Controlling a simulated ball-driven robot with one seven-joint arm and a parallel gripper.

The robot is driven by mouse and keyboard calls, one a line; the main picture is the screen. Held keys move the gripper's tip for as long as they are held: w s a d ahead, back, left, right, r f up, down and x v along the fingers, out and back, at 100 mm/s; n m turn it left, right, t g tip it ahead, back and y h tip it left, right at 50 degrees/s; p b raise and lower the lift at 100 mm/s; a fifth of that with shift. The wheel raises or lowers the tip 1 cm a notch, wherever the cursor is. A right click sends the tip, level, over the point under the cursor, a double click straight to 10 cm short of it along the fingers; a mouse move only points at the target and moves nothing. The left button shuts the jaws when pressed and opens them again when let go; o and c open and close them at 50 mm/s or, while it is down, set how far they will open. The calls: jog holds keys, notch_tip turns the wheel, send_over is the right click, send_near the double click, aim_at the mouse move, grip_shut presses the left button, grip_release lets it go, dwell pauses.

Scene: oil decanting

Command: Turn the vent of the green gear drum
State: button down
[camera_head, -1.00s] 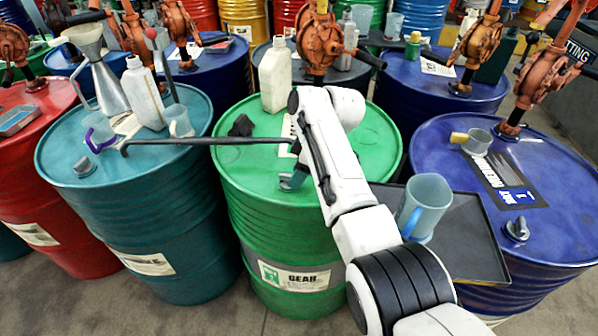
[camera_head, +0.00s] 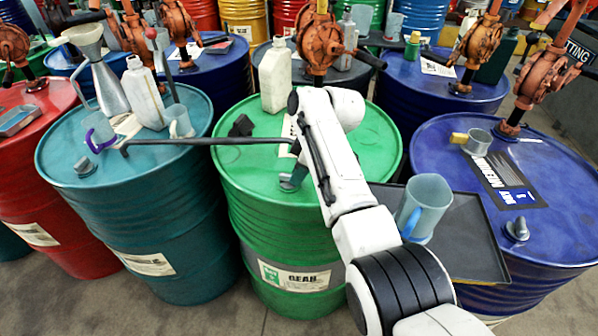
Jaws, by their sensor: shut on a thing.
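The green gear drum (camera_head: 230,165) stands in the middle, its lid partly covered by my white arm. The vent (camera_head: 293,178), a small grey-teal fitting, is on the front part of its lid, close beside the left edge of my arm. Part of the vent may be behind the arm. My gripper cannot be made out; my arm hides the place where it would be. A long thin black bar (camera_head: 210,141) with a bent left end reaches from behind my arm across the green lid to the teal drum. I cannot tell what holds the bar.
A cream bottle (camera_head: 275,78), a small dark object (camera_head: 241,126) and an orange pump (camera_head: 318,45) are on the green lid. A dark tray (camera_head: 470,240) with a blue-grey jug (camera_head: 424,207) is right of my arm. Teal (camera_head: 150,215) and blue (camera_head: 440,165) drums flank it closely.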

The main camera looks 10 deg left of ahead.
aim_at(288, 184)
jog(key=shift+s+r+m+p, duration=0.1)
jog(key=shift+r+m+p, duration=0.05)
jog(key=shift+m+p, duration=0.2)
jog(key=shift+s+r+m+t+p, duration=0.15)
jog(key=shift+m+t+p, duration=0.3)
jog(key=shift+p, duration=0.35)
jog(key=m+p, duration=0.2)
jog(key=shift+s+a+t+p, duration=0.15)
jog(key=shift+s+t+p, duration=0.1)
jog(key=shift+t+p, duration=0.1)
jog(key=m+p, duration=0.1)
jog(key=m, duration=0.1)
jog(key=m+t+h, duration=0.1)
jog(key=m, duration=0.1)
jog(key=s+m+p, duration=0.1)
jog(key=shift+a+f+m+t+h+p, duration=0.2)
jog(key=shift+a+m+t+h+p, duration=0.1)
jog(key=shift+a+m+t, duration=0.1)
jog(key=m, duration=0.2)
jog(key=a+m+h, duration=0.1)
jog(key=m, duration=0.1)
jog(key=shift+s+f+m+t+h+b, duration=0.1)
jog(key=shift+m+t+h+b, duration=0.2)
jog(key=shift+a+m+h+b, duration=0.2)
jog(key=shift+m+h+b, duration=0.25)
jog(key=shift+m, duration=0.5)
jog(key=shift+a+m+h+b, duration=0.15)
jog(key=shift+m+h+b, duration=0.3)
jog(key=shift+m, duration=0.5)
